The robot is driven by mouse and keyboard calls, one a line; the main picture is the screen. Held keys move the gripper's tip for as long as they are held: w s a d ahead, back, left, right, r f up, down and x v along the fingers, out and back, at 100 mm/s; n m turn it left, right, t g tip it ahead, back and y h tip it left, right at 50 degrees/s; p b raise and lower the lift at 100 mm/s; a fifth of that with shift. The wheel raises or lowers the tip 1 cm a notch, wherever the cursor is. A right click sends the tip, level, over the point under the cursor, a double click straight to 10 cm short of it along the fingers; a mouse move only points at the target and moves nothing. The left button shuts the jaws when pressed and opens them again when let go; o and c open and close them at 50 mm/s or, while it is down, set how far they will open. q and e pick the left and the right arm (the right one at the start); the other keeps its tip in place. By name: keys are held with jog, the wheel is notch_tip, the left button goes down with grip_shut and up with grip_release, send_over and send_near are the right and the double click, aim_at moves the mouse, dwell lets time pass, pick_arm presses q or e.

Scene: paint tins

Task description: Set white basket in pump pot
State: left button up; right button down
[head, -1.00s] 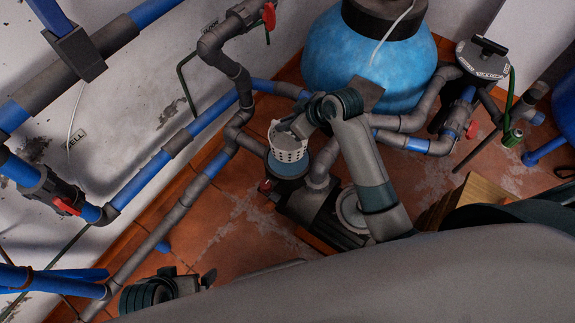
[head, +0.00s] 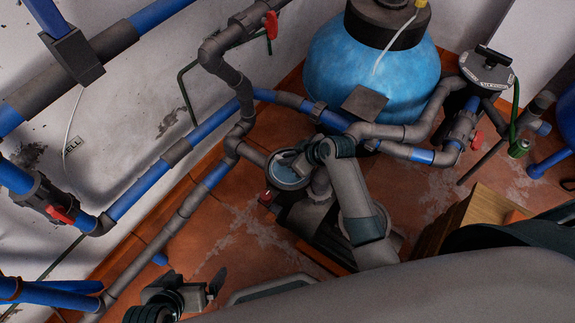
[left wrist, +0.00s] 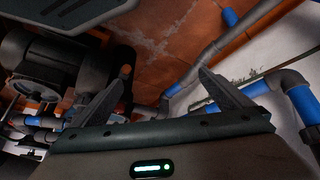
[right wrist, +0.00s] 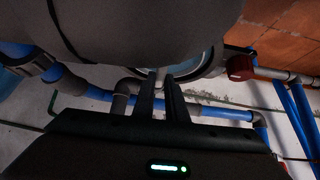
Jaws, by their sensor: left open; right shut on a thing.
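The pump pot (head: 289,185) is a round, open-topped vessel on the dark pump near the middle of the head view. Part of its round rim also shows in the right wrist view (right wrist: 215,68). My right gripper (head: 287,160) points down into the pot's mouth, its fingers close together on the white basket. The basket is down inside the pot, almost wholly hidden by the gripper and rim; I cannot tell whether it is seated. My left gripper (head: 216,284) is open and empty low over the floor, away from the pot; its spread fingers show in the left wrist view (left wrist: 164,76).
Blue and grey pipes (head: 175,150) run along the wall behind and left of the pot. A big blue tank (head: 370,55) stands behind it. Tiled floor (head: 225,225) is clear left of the pump.

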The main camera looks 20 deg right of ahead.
jog(key=shift+f, duration=0.3)
notch_tip(320, 180, down, 3)
jog(key=shift+r+b, duration=0.1)
jog(key=shift+b, duration=0.35)
jog(key=shift+f, duration=0.2)
jog(key=c, duration=1.8)
grip_release()
pick_arm(q)
jog(key=shift+d+t, duration=0.3)
jog(key=shift+d, duration=0.3)
pick_arm(e)
jog(key=shift+o, duration=0.2)
pick_arm(q)
jog(key=shift+w+a+r, duration=0.1)
jog(key=shift+w, duration=0.1)
